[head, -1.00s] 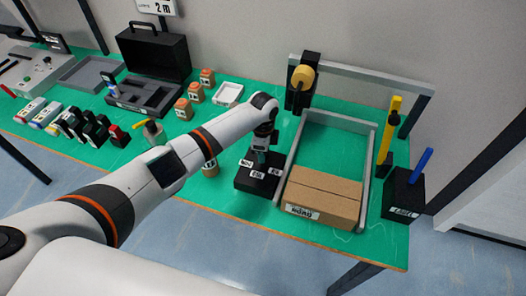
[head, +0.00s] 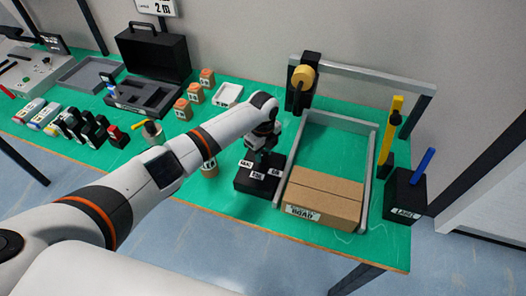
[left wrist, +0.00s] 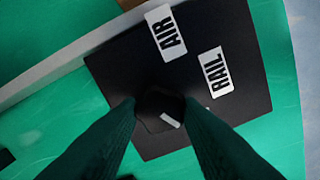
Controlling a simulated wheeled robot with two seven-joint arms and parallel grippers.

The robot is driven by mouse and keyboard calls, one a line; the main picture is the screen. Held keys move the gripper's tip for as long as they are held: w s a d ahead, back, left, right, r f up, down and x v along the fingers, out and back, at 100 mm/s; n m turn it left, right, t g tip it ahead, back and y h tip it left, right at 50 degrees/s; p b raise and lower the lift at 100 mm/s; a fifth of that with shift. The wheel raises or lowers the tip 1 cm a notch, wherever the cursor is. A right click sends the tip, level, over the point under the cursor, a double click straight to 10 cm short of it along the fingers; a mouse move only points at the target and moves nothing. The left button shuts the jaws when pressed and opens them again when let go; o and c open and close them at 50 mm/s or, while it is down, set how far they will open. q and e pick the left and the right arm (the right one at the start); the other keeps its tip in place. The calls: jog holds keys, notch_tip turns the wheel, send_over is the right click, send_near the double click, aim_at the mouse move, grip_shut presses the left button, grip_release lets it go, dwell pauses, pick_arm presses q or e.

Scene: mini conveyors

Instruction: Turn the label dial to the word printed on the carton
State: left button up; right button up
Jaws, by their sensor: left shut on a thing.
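The carton (head: 325,192) is a closed brown box inside the grey frame at the right. A white label on its front seems to read ROAD, in small print. The label dial is a black box (head: 246,183) left of the carton with white word labels around it. In the left wrist view the box (left wrist: 110,65) shows AIR (left wrist: 167,32) and RAIL (left wrist: 215,71); other words are hidden. My left gripper (left wrist: 160,110) is shut on the dark knob (left wrist: 156,103), which carries a short white mark towards the lower right in that view. My right gripper is not in view.
A grey rail frame (head: 368,180) surrounds the carton. A black holder (head: 402,198) with a blue stick stands at the right. Small orange-brown blocks, a white tray (head: 228,95) and an open black case (head: 155,60) stand farther left. Green table shows behind the carton.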

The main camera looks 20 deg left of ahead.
aim_at(263, 155)
pick_arm(q)
jog(key=shift+w+r, duration=0.15)
jog(key=o, duration=1)
jog(key=shift+c, duration=0.2)
notch_tip(263, 155, up, 12)
jog(key=b, duration=0.2)
